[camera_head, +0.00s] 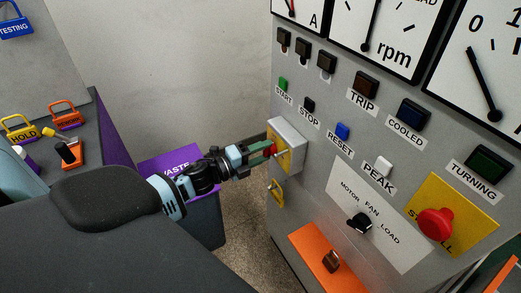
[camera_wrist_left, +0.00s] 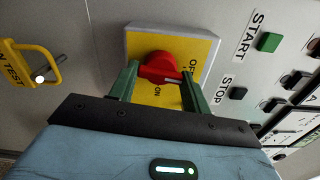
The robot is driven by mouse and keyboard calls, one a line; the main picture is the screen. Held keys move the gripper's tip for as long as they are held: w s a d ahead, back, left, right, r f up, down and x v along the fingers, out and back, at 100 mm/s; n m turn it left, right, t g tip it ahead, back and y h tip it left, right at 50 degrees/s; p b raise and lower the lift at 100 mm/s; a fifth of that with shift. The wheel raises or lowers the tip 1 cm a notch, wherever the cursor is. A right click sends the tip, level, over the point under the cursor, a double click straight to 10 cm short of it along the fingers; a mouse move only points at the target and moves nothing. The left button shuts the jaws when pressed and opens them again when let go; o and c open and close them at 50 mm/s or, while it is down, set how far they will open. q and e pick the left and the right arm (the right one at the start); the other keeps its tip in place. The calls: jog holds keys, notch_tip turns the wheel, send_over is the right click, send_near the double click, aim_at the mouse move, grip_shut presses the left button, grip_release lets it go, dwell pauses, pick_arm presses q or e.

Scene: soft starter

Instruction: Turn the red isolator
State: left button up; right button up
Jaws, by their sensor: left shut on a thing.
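The red isolator (camera_wrist_left: 158,66) is a red rotary handle on a yellow plate (camera_wrist_left: 205,48), on a grey box on the panel's left side. In the left wrist view the red handle lies between my left gripper's green fingers (camera_wrist_left: 160,80), which are shut on it. The yellow plate carries the words "ON" and "OFF", the latter partly hidden. In the head view my left gripper (camera_head: 262,153) reaches the isolator box (camera_head: 289,140) from the left, and its fingers hide most of the red handle. My right gripper is not in view.
A yellow padlock (camera_wrist_left: 35,65) hangs beside the box. Green START (camera_head: 282,84) and black STOP (camera_head: 308,104) buttons sit above it. A red mushroom button (camera_head: 436,223) is at the right. A purple-topped waste bin (camera_head: 205,215) stands below my left arm.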

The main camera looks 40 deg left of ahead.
pick_arm(q)
jog(key=shift+n, duration=0.6)
jog(key=shift+p, duration=0.3)
jog(key=o, duration=0.7)
jog(key=shift+n, duration=0.3)
jog(key=shift+o, duration=0.2)
jog(key=v, duration=0.8)
jog(key=shift+b, duration=0.3)
